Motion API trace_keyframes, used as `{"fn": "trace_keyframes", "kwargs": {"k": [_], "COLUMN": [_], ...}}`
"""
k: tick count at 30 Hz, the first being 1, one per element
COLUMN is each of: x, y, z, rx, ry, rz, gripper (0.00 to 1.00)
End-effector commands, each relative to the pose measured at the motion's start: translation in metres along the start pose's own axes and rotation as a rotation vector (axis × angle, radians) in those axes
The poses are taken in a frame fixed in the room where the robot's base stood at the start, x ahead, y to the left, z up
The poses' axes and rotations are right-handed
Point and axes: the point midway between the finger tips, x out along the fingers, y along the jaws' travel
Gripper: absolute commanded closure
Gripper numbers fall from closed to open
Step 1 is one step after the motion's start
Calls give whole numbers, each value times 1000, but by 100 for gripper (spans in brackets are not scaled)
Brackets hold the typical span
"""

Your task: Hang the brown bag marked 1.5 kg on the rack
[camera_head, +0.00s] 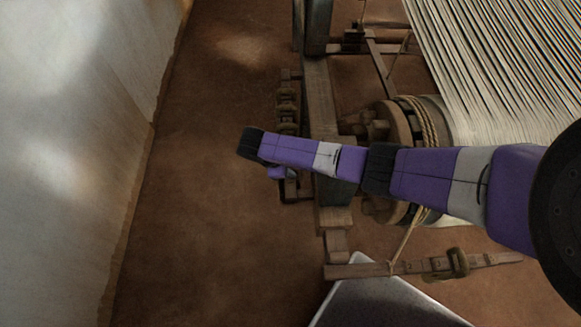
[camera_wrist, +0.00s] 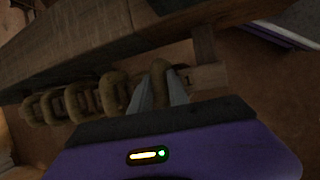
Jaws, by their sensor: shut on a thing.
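In the wrist view, my gripper (camera_wrist: 158,92) is shut on a rounded brown bag (camera_wrist: 160,72). No weight mark can be read on the bag, and its lower part is hidden by the fingers and my gripper body. The bag is at the right end of a row on a wooden rack rail (camera_wrist: 207,77). A mark like "1" shows on the rail just right of it. Whether the bag rests on the rail cannot be told. In the head view, the rack (camera_head: 285,90) stands left of the loom post, and my arm hides its lower part and my fingertips.
Several similar brown bags (camera_wrist: 82,100) hang left of the held one. A thick wooden beam (camera_wrist: 90,40) runs above them. A lever bar with a sliding weight (camera_head: 458,262) and a grey panel (camera_head: 385,305) lie below the loom roller. The floor left of the rack is clear.

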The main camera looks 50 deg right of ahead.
Motion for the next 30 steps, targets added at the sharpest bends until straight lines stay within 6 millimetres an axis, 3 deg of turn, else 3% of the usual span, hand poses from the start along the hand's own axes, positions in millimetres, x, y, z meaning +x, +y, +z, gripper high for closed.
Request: {"fn": "trace_keyframes", "kwargs": {"k": [6,7,11,24,30], "x": [0,0,1,2,-19], "y": [1,1,1,-5,-3], "z": [0,0,-1,-1,-1], "rx": [1,1,1,-3,-1], "ry": [2,2,2,0,4], "rz": [3,3,2,-8,-4], "gripper": [100,77,54,54,54]}}
